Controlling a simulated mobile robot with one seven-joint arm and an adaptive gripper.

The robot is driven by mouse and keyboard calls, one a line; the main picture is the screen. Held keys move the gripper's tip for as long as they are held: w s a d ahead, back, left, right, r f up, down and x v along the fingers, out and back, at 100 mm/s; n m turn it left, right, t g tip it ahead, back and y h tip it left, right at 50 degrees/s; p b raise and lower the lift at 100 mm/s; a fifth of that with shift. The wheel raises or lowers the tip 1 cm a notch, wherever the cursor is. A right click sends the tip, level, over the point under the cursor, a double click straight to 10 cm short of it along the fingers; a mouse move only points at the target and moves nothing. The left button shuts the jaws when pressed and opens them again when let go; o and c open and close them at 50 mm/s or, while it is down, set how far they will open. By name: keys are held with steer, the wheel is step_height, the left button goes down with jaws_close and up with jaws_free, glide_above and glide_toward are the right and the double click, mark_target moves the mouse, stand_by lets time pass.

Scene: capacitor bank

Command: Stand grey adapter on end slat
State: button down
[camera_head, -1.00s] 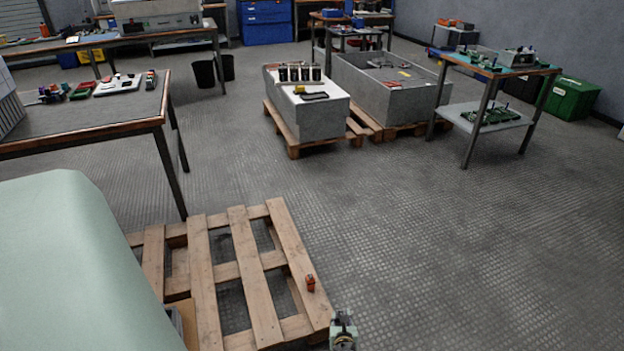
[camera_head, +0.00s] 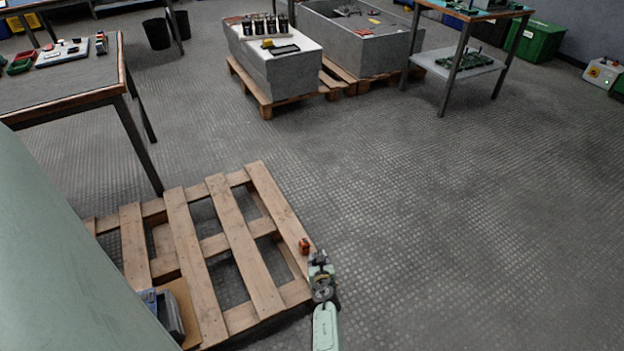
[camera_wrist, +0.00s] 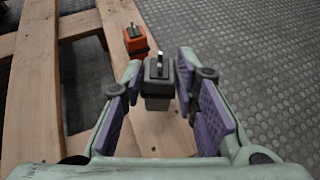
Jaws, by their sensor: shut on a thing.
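The grey adapter (camera_wrist: 158,82), a dark grey block with a metal prong on top, sits upright between the purple-padded fingers of my gripper (camera_wrist: 160,76) in the wrist view. The fingers are shut on it. It is over the end slat (camera_wrist: 128,20) of the wooden pallet; I cannot tell whether its bottom touches the wood. In the head view my gripper (camera_head: 318,260) is at the near part of the end slat (camera_head: 272,200), and the adapter cannot be made out. An orange-red adapter (camera_wrist: 135,39) stands on the slat just beyond the grey one; it also shows in the head view (camera_head: 304,246).
The pallet (camera_head: 178,225) has open gaps between its slats. A blue-grey item (camera_head: 168,312) lies by its near left part. A workbench (camera_head: 75,85) stands behind left. Concrete blocks on pallets (camera_head: 280,75) stand farther back. The floor on the right is clear.

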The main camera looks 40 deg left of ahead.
mark_target(317, 264)
steer(key=shift+f+b, duration=1.9)
steer(key=shift+b, duration=0.3)
steer(key=c, duration=1.2)
jaws_free()
steer(key=shift+c, duration=0.2)
